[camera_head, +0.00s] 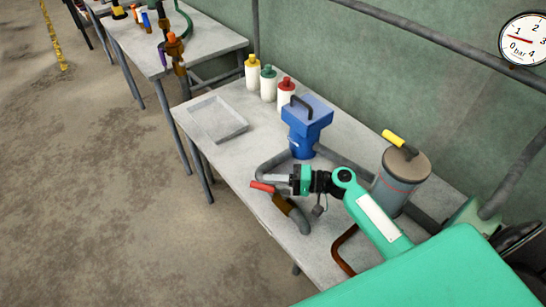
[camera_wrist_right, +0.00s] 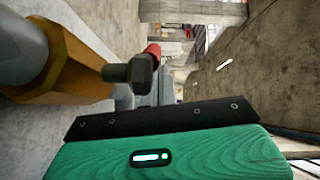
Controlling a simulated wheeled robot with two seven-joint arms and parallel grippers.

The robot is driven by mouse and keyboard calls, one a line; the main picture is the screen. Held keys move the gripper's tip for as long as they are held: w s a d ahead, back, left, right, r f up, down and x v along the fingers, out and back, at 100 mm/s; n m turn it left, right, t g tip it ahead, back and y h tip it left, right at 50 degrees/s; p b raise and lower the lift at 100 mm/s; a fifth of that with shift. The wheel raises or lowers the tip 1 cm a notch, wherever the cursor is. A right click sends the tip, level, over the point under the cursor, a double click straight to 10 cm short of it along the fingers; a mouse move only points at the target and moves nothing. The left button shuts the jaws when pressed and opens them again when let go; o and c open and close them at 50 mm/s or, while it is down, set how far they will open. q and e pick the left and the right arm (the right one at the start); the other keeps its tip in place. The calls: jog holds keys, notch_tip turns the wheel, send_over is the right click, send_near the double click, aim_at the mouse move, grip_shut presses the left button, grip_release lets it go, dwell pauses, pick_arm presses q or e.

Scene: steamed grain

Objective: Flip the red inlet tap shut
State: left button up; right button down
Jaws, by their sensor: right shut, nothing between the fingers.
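The red inlet tap handle (camera_head: 262,187) sticks out to the left from the brass valve body (camera_head: 283,204), at an angle to the grey hose, near the table's front edge. In the right wrist view, the brass body (camera_wrist_right: 62,55) is at the left, with a dark bolt (camera_wrist_right: 141,72) beside it. The red handle end (camera_wrist_right: 153,50) shows just beyond the bolt. My right gripper (camera_head: 268,179) is shut and empty, its fingertips close beside the handle in the head view. I cannot tell whether they touch. My left gripper is not in view.
A blue hopper (camera_head: 307,125) and a metal boiler (camera_head: 402,175) with a yellow handle stand behind and right of the gripper. A tray (camera_head: 218,120) and several bottles (camera_head: 268,84) are farther back. The grey hose (camera_head: 300,222) curves beneath. A gauge (camera_head: 523,40) hangs on the wall.

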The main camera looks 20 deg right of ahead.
pick_arm(q)
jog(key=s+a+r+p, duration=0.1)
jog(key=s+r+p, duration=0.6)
jog(key=p, duration=0.5)
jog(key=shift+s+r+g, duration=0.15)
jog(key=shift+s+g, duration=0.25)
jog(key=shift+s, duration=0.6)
pick_arm(e)
notch_tip(320, 180, up, 20)
jog(key=shift+f, duration=0.2)
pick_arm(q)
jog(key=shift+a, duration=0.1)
